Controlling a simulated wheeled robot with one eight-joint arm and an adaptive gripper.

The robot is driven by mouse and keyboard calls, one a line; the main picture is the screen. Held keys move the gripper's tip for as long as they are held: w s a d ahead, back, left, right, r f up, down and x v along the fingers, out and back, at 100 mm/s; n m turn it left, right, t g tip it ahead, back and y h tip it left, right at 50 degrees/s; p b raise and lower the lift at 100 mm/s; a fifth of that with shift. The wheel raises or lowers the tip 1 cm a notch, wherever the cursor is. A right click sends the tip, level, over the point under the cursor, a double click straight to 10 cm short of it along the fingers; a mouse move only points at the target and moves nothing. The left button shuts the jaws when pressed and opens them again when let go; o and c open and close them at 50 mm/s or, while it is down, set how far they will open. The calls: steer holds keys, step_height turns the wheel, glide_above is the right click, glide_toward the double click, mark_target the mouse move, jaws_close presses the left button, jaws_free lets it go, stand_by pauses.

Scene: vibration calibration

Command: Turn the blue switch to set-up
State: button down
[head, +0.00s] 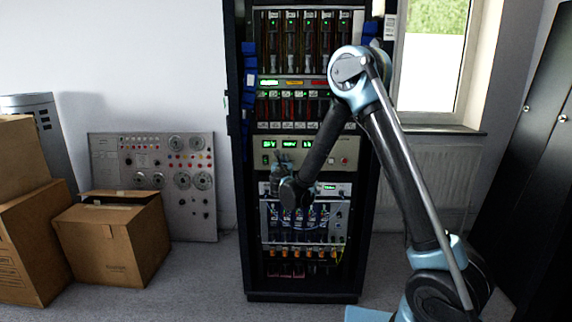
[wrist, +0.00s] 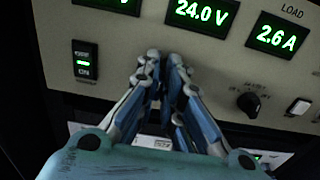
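No blue switch can be made out for certain. The wrist view shows a grey-beige panel (wrist: 210,50) with a black rotary knob (wrist: 248,104) at the right, its small lettering too blurred to read fully. A black rocker switch (wrist: 86,62) with a green light is at the left. My gripper (wrist: 163,58) is in front of the panel, between rocker and knob, with its fingertips close together and nothing seen between them. In the head view my gripper (head: 280,164) is at the rack's left middle, partly hidden by my arm.
The tall black equipment rack (head: 236,200) stands against the wall. Blue-topped parts (head: 312,216) sit in its lower unit. Cardboard boxes (head: 112,240) and a grey control panel (head: 205,205) are at the left. Black cabinets (head: 530,140) are at the right. Some floor is clear before the rack.

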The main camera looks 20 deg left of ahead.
steer(key=shift+d, duration=0.15)
steer(key=shift+m, duration=0.3)
steer(key=shift+w+d+f+m, duration=0.1)
steer(key=shift+d+f+m, duration=0.15)
steer(key=shift+m, duration=2.65)
steer(key=shift+w+d+f+m, duration=0.1)
steer(key=shift+d+f+m, duration=0.15)
steer(key=shift+m, duration=2.65)
steer(key=shift+d+f+m, duration=0.15)
steer(key=shift+d+m, duration=0.1)
steer(key=shift+m, duration=2.65)
